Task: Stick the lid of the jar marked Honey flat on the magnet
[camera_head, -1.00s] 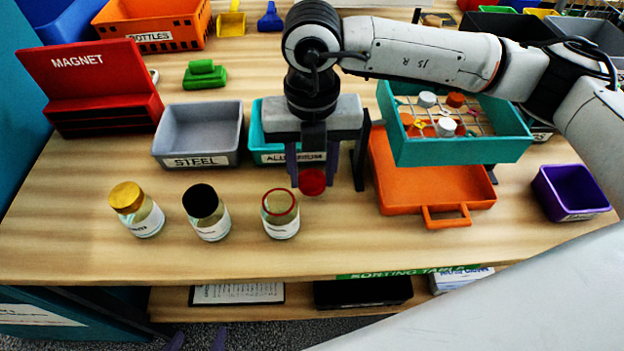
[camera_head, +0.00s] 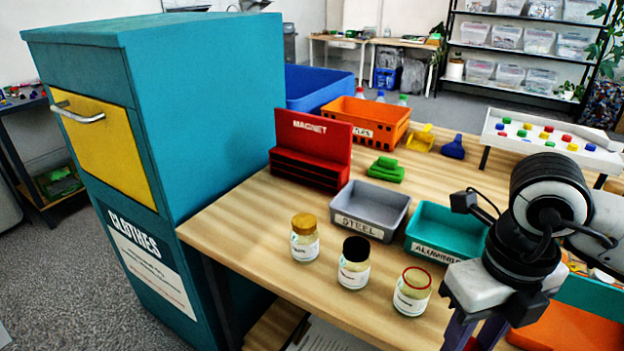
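Three jars stand in a row near the table's front edge: one with a gold lid (camera_head: 304,238), one with a black lid (camera_head: 354,263) and one with a red rim and no lid on top (camera_head: 412,292). Their labels are too small to read. The red magnet (camera_head: 312,146), a stepped block with an upright back plate marked MAGNET, stands behind them. My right gripper (camera_head: 474,336) is at the lower right, beside the red-rimmed jar, its fingertips near the bottom edge. The red lid between its fingers is mostly cut off. My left gripper is out of view.
A grey STEEL bin (camera_head: 371,208) and a teal ALUMINIUM bin (camera_head: 447,231) stand behind the jars. A green block (camera_head: 386,170) lies beside the magnet. A tall teal CLOTHES cabinet (camera_head: 215,120) stands left of the table. Bare wood lies left of the jars.

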